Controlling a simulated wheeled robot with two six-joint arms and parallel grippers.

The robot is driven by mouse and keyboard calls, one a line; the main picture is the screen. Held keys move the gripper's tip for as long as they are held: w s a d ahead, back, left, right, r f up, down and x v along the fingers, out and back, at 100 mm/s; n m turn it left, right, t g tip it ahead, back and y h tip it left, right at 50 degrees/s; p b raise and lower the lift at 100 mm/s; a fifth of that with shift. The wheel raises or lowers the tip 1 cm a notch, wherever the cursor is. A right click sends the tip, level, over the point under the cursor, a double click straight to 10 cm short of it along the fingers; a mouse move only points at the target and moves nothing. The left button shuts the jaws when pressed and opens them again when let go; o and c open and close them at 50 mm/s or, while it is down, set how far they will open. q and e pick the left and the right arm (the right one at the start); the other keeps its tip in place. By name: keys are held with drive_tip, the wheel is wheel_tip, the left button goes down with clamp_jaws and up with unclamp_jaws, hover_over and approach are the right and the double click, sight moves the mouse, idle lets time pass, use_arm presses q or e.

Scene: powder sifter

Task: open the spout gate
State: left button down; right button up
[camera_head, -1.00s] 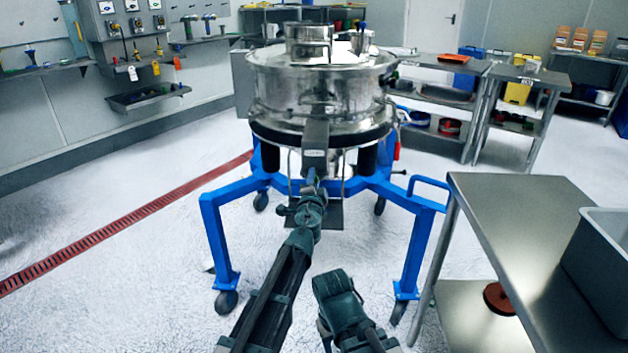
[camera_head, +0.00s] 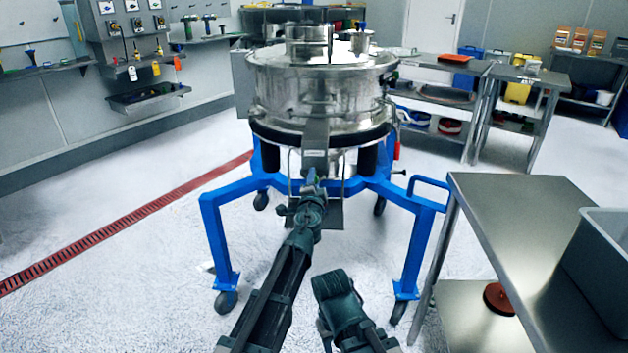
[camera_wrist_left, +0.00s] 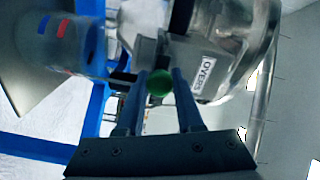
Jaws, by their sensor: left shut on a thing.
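The stainless sifter (camera_head: 320,88) stands on a blue wheeled frame. Its spout (camera_head: 316,135) slopes down toward me at the front. In the left wrist view the spout (camera_wrist_left: 222,60) carries a label reading OVERS. A round green knob (camera_wrist_left: 159,83) sits beside it, between the two fingers of my left gripper (camera_wrist_left: 160,80), which are shut on it. In the head view my left gripper (camera_head: 312,183) is at the spout's lower end, hiding the knob and the gate. Part of my right arm shows at the bottom, but its gripper cannot be made out.
The blue frame (camera_head: 212,240) has legs and castors on both sides of my left arm. A steel table (camera_head: 500,220) with a grey bin (camera_head: 600,265) stands at the right. A red floor drain (camera_head: 120,228) runs along the left. Open floor lies left of the frame.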

use_arm(q)
drive_tip(key=shift+s, duration=0.1)
drive_tip(key=s, duration=0.5)
drive_tip(key=shift+a, duration=0.15)
drive_tip(key=c, duration=0.5)
unclamp_jaws()
drive_tip(key=shift+c, duration=0.2)
drive_tip(key=shift+s, duration=0.15)
